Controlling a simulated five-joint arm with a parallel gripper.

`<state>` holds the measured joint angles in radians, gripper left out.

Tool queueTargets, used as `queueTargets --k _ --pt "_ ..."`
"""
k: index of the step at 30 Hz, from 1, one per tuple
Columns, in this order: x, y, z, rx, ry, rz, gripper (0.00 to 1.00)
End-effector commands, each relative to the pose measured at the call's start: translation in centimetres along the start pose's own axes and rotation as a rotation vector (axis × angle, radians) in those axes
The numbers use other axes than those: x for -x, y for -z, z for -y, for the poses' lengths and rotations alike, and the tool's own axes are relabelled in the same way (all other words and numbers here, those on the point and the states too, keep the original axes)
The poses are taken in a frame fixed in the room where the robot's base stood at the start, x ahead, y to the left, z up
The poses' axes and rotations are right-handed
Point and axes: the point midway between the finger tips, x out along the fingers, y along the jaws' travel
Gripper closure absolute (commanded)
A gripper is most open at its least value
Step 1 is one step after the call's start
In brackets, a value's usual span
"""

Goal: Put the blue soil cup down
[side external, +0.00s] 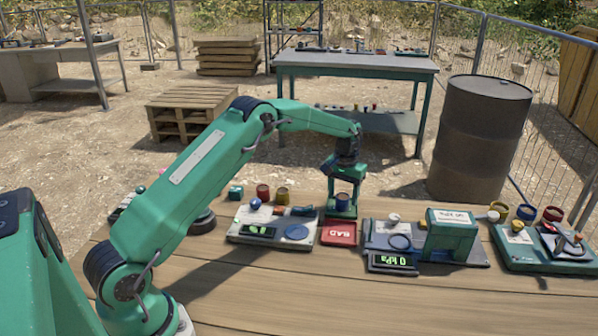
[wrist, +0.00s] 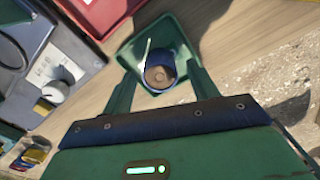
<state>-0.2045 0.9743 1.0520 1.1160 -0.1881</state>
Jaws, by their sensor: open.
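The blue soil cup (side external: 343,201) stands upright behind the red tray, between the fingers of my gripper (side external: 343,200). In the wrist view the cup (wrist: 160,72) shows brown soil inside and a thin pale streak at its left side. It appears to sit on a small green tray (wrist: 128,52), whose edge shows around it. My gripper (wrist: 165,85) is open, with one green finger on each side of the cup. Whether either finger touches the cup is hard to tell.
A red tray marked BAD (side external: 339,233) lies just in front. A scale-like device with a blue disc (side external: 297,232) is at left, and a kPa gauge unit (side external: 450,235) is close at right. Red and yellow cups (side external: 263,193) stand behind left. The front wooden tabletop (side external: 330,295) is clear.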

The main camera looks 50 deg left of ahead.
Motion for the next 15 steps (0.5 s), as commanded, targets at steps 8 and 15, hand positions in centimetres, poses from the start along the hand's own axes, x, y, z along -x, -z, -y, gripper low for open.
queueTargets --k 8,15 --pt "4.3 0.1 0.0 0.0 -0.001 -0.005 0.41" --pt "8.1 0.1 0.0 0.0 -0.001 -0.004 0.41"
